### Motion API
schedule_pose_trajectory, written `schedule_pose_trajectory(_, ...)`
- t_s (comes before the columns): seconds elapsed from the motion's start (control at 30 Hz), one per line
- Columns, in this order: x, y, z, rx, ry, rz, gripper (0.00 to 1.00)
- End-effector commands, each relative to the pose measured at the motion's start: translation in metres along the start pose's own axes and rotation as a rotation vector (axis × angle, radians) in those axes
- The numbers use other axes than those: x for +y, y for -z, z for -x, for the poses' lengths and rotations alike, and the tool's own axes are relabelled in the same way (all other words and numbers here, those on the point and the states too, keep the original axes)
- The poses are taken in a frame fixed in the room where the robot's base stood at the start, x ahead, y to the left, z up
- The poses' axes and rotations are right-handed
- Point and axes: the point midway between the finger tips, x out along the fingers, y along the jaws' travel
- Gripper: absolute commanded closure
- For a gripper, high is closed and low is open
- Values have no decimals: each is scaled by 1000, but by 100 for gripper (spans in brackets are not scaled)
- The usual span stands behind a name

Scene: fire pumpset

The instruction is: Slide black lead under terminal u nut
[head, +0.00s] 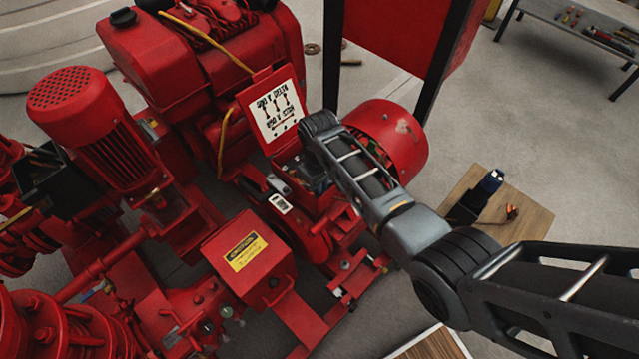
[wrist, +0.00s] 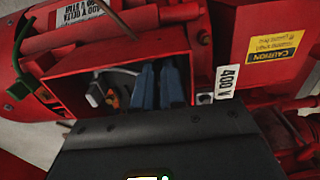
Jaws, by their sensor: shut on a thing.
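The open red terminal box (head: 312,200) is on the pump set's motor, under its raised lid with a wiring diagram (head: 275,108). In the wrist view the box (wrist: 83,72) fills the middle. My gripper (wrist: 158,75) has its blue fingers inside the box, close together and shut on the black lead. The lead is too dark and too covered to make out between the fingers. A grey cable (wrist: 122,71), a pale connector-like piece (wrist: 95,94) and small orange bits lie left of the fingers. Terminal u and its nut cannot be told apart. In the head view my arm hides the fingertips.
A red box with a yellow caution label (head: 245,252) stands nearby. The red motor end (head: 392,135) is behind my arm. A wooden surface (head: 525,215) holds a dark tool at right. Grey floor is open beyond.

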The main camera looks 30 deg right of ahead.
Motion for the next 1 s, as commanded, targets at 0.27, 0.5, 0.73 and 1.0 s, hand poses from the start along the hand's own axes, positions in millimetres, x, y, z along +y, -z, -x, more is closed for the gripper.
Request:
schedule_pose_trajectory(0.27,0,4,-1,0,0,0,100)
schedule_pose_trajectory(0.5,0,9,-1,0,0,0,100)
schedule_pose_trajectory(0.73,0,13,-1,0,0,0,100)
schedule_pose_trajectory(1.0,0,18,-1,0,0,0,100)
